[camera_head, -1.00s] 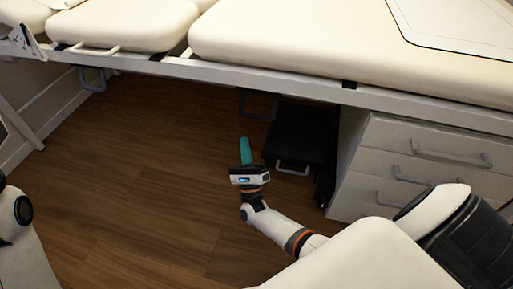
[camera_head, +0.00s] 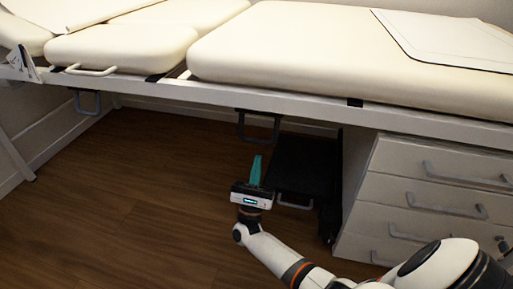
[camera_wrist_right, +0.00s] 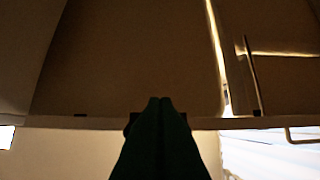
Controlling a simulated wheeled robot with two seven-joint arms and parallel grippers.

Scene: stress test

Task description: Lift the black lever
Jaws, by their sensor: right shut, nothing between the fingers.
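A dark looped lever (camera_head: 260,141) hangs below the white bed rail, left of the drawers, in the head view. A similar grey loop (camera_head: 90,110) hangs under the rail at far left. My right gripper (camera_head: 257,158) has teal fingers, shut and empty, pointing up just below the first lever in the picture. A small gap shows between them; their depth apart is hard to tell. In the right wrist view the shut fingers (camera_wrist_right: 160,102) point at the dark underside of the bed. A loop (camera_wrist_right: 300,138) shows there at the right edge. My left gripper is out of view.
The cream bed (camera_head: 310,60) with its white rail (camera_head: 400,117) spans above. White drawers (camera_head: 430,190) with handles stand at right. A black box-like unit (camera_head: 303,165) with a light handle (camera_head: 292,204) is behind my gripper. The wooden floor (camera_head: 120,200) at left is clear.

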